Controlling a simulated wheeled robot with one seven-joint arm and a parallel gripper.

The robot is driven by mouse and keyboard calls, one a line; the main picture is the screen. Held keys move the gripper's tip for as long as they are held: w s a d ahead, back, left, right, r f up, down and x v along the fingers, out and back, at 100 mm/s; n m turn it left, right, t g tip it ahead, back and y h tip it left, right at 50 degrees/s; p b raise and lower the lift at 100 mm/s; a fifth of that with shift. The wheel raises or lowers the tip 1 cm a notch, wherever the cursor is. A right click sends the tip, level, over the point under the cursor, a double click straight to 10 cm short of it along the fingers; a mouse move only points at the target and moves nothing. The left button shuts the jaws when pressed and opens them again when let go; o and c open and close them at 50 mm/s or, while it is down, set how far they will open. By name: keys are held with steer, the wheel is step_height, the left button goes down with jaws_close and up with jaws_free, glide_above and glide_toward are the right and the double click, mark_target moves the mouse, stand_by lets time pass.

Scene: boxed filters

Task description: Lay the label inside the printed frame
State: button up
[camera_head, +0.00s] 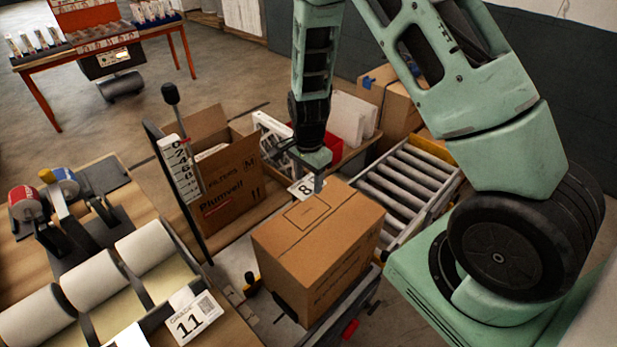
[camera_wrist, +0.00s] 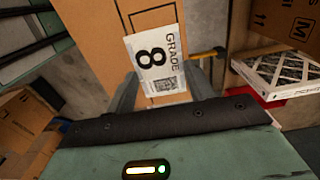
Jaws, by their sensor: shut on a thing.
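My gripper (camera_head: 316,184) is shut on a white label (camera_head: 301,188) printed with a large 8. In the wrist view the label (camera_wrist: 157,60) reads "GRADE 8" with a square code, and sticks out beyond my fingers (camera_wrist: 163,92). The label is over the far edge of the closed brown carton (camera_head: 335,255); I cannot tell whether it touches the top. The printed frame (camera_head: 307,212) is a thin dark rectangle on the carton top, nearer the camera than the label. In the wrist view the label hides part of the carton top (camera_wrist: 90,40).
A roller conveyor (camera_head: 405,185) runs right of the carton. An open filters carton (camera_head: 222,170) stands behind left, beside an upright scale post (camera_head: 182,165). A bench with white rolls (camera_head: 95,278) and a label marked 11 (camera_head: 190,322) is at left.

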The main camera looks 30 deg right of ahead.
mark_target(308, 211)
stand_by(0.3)
steer(key=shift+f+b, duration=3.15)
steer(key=shift+f, duration=1.45)
steer(key=o, duration=0.9)
steer(key=shift+c, duration=0.2)
steer(key=shift+r, duration=0.1)
steer(key=shift+r+p, duration=3.7)
steer(key=shift+r, duration=0.8)
